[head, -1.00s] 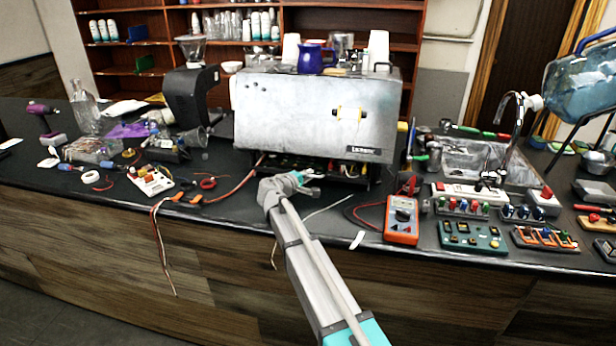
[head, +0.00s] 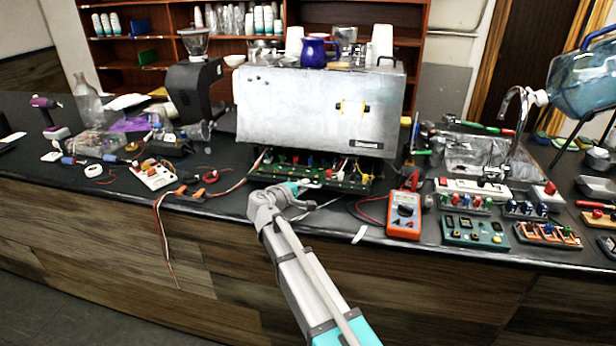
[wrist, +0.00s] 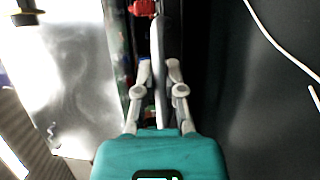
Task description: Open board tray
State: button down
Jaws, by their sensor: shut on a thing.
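The board tray (head: 345,185) sticks out at the front from under the silver brewer (head: 290,110). Green boards with small coloured parts and wires show on it. My gripper (head: 303,190) is at the tray's front edge, left of its middle. The brewer's metal face also shows in the wrist view (wrist: 75,80), beside the green board strip.
An orange multimeter (head: 403,213) with leads lies right of the tray. Loose wires and orange connectors (head: 190,195) lie to the left. Coloured switch boards (head: 473,232) and a sink (head: 470,155) are at the right. The counter's front edge is close to my gripper.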

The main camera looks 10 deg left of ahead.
jog(key=s, duration=0.7)
jog(key=shift+s, duration=0.2)
jog(key=c, duration=0.7)
grip_release()
